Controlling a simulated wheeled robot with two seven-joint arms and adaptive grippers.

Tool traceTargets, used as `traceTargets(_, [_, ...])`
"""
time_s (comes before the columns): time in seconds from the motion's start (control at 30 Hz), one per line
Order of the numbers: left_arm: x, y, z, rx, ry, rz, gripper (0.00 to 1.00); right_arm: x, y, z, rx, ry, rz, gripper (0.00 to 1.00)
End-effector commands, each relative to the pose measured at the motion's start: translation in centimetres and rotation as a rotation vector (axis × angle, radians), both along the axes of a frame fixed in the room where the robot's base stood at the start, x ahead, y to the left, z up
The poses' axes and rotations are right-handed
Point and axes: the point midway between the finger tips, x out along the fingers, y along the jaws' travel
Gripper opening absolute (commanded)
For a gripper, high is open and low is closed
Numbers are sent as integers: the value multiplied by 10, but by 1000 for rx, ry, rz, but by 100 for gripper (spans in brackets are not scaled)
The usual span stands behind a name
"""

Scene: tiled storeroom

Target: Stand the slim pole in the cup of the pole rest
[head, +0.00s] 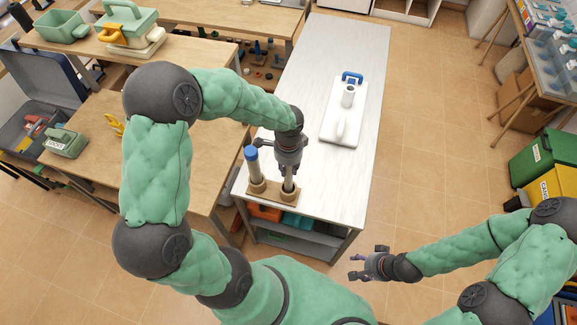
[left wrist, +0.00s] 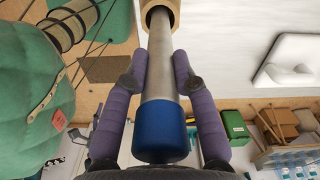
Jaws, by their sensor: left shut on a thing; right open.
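My left gripper (head: 288,160) is shut on a grey metal pole (head: 288,181) with a blue cap. In the left wrist view the pole (left wrist: 161,70) stands between the purple fingers (left wrist: 160,85), and its far end sits in a round wooden collar (left wrist: 158,8). This collar is part of a wooden block (head: 270,196) at the near end of the white table. A second blue-capped pole (head: 252,164) stands in the block's left collar. The pole rest, a white board (head: 340,118) with an upright white cup (head: 348,96) and a blue clip (head: 352,77), lies farther back. My right gripper (head: 370,264) is open and empty.
The white table (head: 318,60) is clear between the wooden block and the white board. Wooden benches (head: 180,140) with a green box (head: 65,143) and an open case (head: 40,105) stand at left. Green and yellow bins (head: 543,160) stand at right, beyond open tiled floor.

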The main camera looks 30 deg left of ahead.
Motion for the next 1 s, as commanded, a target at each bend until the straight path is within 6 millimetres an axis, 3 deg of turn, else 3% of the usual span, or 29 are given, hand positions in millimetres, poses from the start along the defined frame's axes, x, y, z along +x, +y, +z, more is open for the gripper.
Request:
traceTargets(0.73, [0,0,-17,0,0,0,0,0,0,-13,0,0,0,56])
traceTargets(0.77, [0,0,-17,0,0,0,30,0,0,-13,0,0,0,56])
traceTargets(0.83, [0,0,-16,0,0,0,50,0,0,-12,0,0,0,56])
traceTargets(0.87, [0,0,-16,0,0,0,55,0,0,-12,0,0,0,56])
traceTargets(1.0, [0,0,-16,0,0,0,55,0,0,-12,0,0,0,56])
